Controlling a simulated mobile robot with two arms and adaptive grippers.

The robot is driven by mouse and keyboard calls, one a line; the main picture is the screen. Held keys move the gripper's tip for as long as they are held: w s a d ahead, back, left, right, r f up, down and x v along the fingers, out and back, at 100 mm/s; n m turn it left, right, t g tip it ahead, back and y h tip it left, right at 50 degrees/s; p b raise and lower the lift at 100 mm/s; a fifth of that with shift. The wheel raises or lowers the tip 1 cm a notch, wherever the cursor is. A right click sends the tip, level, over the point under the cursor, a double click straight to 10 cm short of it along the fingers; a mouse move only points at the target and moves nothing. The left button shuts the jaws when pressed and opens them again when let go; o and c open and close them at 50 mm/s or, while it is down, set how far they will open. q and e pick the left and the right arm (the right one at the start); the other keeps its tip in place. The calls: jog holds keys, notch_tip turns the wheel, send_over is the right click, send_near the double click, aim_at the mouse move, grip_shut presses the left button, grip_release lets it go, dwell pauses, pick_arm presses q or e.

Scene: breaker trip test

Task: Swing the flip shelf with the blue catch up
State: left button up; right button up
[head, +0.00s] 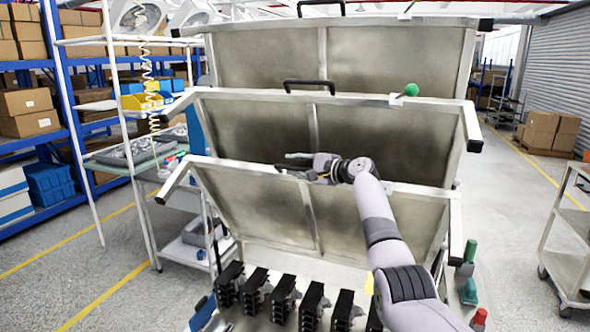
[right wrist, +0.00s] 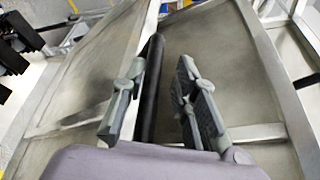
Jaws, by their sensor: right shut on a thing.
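Three metal flip shelves stand tilted one behind the other in the head view. My right gripper (head: 297,163) is at the top edge of the front shelf (head: 260,210), shut on its black bar handle. In the right wrist view the dark handle (right wrist: 152,85) runs between the two fingers of my right gripper (right wrist: 160,72). The middle shelf (head: 250,125) has a green knob (head: 411,90) and its own black handle (head: 309,84). The rear shelf (head: 270,55) stands above it. I cannot make out a blue catch on any shelf. My left gripper is out of view.
Several black breaker blocks (head: 284,298) stand in a row below the front shelf. Green and red handles (head: 479,317) are at the lower right. A cart (head: 568,265) stands at right, a workbench (head: 128,152) at left.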

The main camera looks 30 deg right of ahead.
jog(key=shift+o, duration=1.3)
jog(key=shift+w+d+r, duration=0.15)
jog(key=shift+d, duration=0.1)
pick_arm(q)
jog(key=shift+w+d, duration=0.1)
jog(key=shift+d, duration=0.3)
pick_arm(e)
jog(key=shift+o, duration=0.2)
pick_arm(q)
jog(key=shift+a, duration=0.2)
pick_arm(e)
jog(key=shift+s, duration=0.2)
jog(key=shift+s+d+f, duration=0.1)
jog(key=shift+s+f, duration=0.1)
jog(key=shift+s, duration=0.2)
jog(key=v, duration=1.1)
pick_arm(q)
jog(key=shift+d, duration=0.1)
